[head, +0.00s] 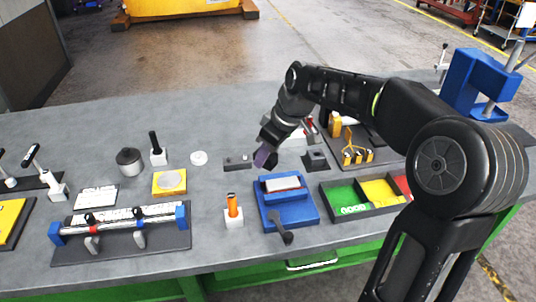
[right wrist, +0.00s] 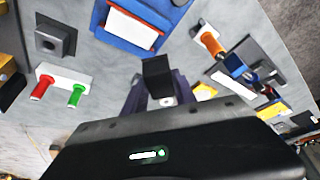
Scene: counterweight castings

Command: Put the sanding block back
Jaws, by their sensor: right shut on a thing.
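My right gripper (head: 264,156) hangs above the middle of the bench, just right of a low dark grey holder (head: 237,162). In the right wrist view its purplish fingers (right wrist: 157,96) are shut on a small black block (right wrist: 157,70), which I take to be the sanding block. In the head view the block is mostly hidden by the gripper, and I cannot tell its height above the bench. My left gripper is not in view.
A blue fixture (head: 304,213) stands in front of the gripper, with an orange-handled tool (head: 233,211) to its left. A dark square socket (head: 316,165) and a sorting tray (head: 348,210) lie to the right. The bench behind the grey holder is clear.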

